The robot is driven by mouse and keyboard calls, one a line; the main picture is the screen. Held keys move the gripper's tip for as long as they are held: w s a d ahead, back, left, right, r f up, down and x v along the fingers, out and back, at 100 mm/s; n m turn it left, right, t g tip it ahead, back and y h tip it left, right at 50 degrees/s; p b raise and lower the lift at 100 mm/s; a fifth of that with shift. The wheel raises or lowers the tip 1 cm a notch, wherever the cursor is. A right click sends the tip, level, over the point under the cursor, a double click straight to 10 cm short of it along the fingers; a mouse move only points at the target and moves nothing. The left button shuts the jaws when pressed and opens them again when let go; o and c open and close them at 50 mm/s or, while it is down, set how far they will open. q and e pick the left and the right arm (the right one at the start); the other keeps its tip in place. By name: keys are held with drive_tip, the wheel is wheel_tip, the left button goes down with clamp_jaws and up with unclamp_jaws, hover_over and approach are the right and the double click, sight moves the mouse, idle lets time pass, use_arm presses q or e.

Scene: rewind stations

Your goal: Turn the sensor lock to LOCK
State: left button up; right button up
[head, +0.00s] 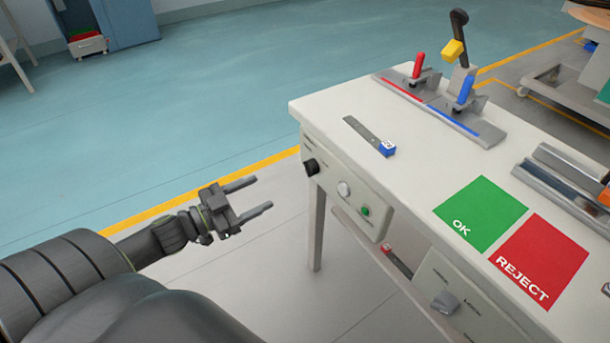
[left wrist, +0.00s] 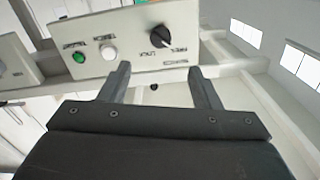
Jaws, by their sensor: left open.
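The sensor lock is a black round knob (head: 311,167) at the left end of the control panel under the table's edge. In the left wrist view the knob (left wrist: 160,34) shows large, with small upside-down lettering beside it that seems to read LOCK and FREE. My right gripper is not in view.
The panel also has a white button (head: 344,189) and a green button (head: 365,211). The white table (head: 420,160) bears a ruler-like strip with a blue end (head: 388,149), red and blue levers, and green OK (head: 481,214) and red REJECT (head: 541,258) mats. Open floor surrounds my gripper.

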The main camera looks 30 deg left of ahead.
sight(310, 168)
use_arm(q)
drive_tip(key=p+x, duration=0.2)
drive_tip(key=x, duration=1.1)
drive_tip(key=shift+w, duration=0.2)
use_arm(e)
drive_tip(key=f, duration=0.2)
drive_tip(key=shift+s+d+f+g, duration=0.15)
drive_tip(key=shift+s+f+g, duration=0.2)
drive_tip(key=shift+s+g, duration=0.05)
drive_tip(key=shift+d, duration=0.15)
use_arm(q)
drive_tip(key=shift+c, duration=0.7)
drive_tip(key=c, duration=0.5)
drive_tip(key=shift+p, duration=0.3)
drive_tip(key=c, duration=0.3)
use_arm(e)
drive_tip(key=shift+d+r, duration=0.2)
